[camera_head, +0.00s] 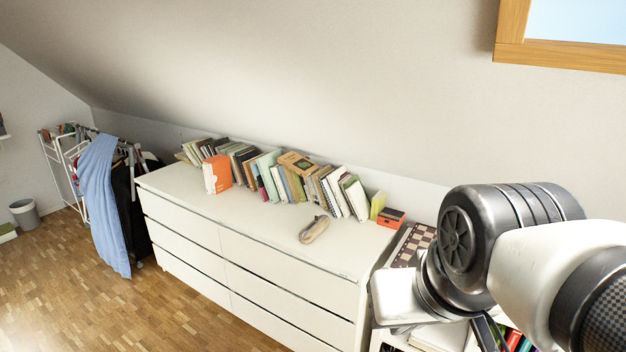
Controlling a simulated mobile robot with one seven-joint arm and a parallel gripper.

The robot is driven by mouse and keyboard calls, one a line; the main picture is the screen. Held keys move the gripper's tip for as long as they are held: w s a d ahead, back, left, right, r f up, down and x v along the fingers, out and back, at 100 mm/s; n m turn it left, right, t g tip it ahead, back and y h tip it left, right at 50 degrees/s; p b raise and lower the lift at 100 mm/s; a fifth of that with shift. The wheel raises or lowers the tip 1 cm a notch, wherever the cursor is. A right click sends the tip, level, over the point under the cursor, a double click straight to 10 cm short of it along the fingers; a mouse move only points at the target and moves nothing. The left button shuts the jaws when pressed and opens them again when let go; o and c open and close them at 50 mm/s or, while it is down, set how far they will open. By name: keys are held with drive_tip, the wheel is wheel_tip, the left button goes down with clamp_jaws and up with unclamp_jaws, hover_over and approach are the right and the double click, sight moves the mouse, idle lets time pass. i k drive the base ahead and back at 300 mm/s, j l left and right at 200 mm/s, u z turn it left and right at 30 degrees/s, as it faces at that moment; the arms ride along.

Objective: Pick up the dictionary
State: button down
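A row of books (290,180) stands and leans along the back of a white dresser top, against the sloped wall. An orange book (217,173) stands upright in front of the row at its left part. A tan book (298,163) lies on top of others in the middle of the row. I cannot read any title, so I cannot tell which one is the dictionary. My gripper (488,333) is at the bottom right, away from the books. It is partly hidden by my arm and cut off by the frame edge, so its opening does not show.
The white dresser (265,236) has a mostly clear top in front, with a beige object (314,229) on it. A small red-orange box (391,217) is at its right end. A checkered board (414,243) lies beyond. A clothes rack with a blue cloth (103,200) stands left.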

sight(378, 202)
drive_tip(key=i+j+z, duration=0.1)
drive_tip(key=z, duration=0.5)
drive_tip(key=i+j+z, duration=0.15)
drive_tip(key=j, duration=0.2)
drive_tip(key=i+j+z, duration=0.2)
drive_tip(key=j, duration=0.15)
drive_tip(key=j+z, duration=0.15)
drive_tip(key=j, duration=0.2)
drive_tip(key=i+j, duration=0.15)
drive_tip(key=j, duration=0.2)
drive_tip(key=i+j, duration=0.15)
drive_tip(key=j, duration=0.25)
drive_tip(key=i+j+z, duration=0.1)
drive_tip(key=j, duration=0.25)
drive_tip(key=i+j, duration=0.3)
drive_tip(key=i, duration=0.15)
